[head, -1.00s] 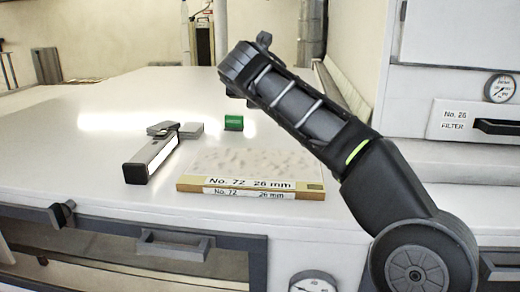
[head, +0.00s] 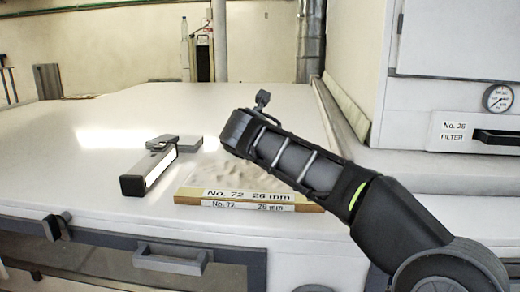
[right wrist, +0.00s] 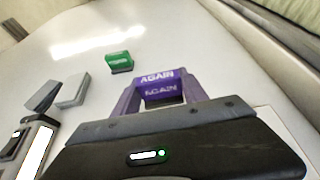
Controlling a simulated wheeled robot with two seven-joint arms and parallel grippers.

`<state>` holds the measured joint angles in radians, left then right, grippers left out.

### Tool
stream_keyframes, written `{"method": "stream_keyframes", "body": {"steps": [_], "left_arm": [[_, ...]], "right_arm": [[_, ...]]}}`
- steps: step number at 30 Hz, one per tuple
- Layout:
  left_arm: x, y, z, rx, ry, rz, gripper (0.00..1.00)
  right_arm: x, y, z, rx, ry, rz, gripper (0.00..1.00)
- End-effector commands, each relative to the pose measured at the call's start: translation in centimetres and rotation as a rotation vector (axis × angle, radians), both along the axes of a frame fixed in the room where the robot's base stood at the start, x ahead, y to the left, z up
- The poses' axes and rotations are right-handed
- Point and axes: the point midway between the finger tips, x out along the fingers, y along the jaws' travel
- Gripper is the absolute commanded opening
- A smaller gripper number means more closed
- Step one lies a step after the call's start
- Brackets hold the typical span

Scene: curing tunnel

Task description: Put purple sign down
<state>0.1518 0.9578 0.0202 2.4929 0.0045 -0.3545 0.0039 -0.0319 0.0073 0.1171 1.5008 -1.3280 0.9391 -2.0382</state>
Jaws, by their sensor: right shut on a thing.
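The purple sign (right wrist: 158,86) shows in the right wrist view, with white lettering reading "AGAIN". My right gripper (right wrist: 160,98) is shut on it and holds it over the white top. I cannot tell whether the sign touches the surface. In the head view, my right arm hides the sign and the gripper's fingers. My left gripper is in neither view.
A green sign (right wrist: 119,61) stands beyond the purple one. A grey tool with a white face (head: 148,172) lies left of a board marked "No. 72 26 mm" (head: 190,190). The white top (head: 90,170) is clear toward the back. A cabinet (head: 440,80) rises at right.

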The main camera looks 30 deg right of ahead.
Motion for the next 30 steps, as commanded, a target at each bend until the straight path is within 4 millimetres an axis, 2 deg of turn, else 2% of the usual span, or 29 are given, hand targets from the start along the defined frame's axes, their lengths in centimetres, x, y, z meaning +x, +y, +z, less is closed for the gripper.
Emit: {"method": "stream_keyframes", "body": {"steps": [3, 27, 28, 30], "left_arm": [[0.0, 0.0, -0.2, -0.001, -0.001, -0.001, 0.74], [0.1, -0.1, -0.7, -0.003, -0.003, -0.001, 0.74], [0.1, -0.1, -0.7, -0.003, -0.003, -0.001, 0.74], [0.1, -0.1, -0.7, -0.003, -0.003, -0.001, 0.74]], "right_arm": [[0.0, 0.0, -1.4, 0.000, 0.001, -0.001, 0.11], [0.0, 0.0, -2.6, 0.001, -0.001, 0.001, 0.11], [0.0, 0.0, -2.6, 0.001, -0.001, 0.001, 0.52], [0.0, 0.0, -2.6, 0.001, -0.001, 0.001, 0.58]]}}
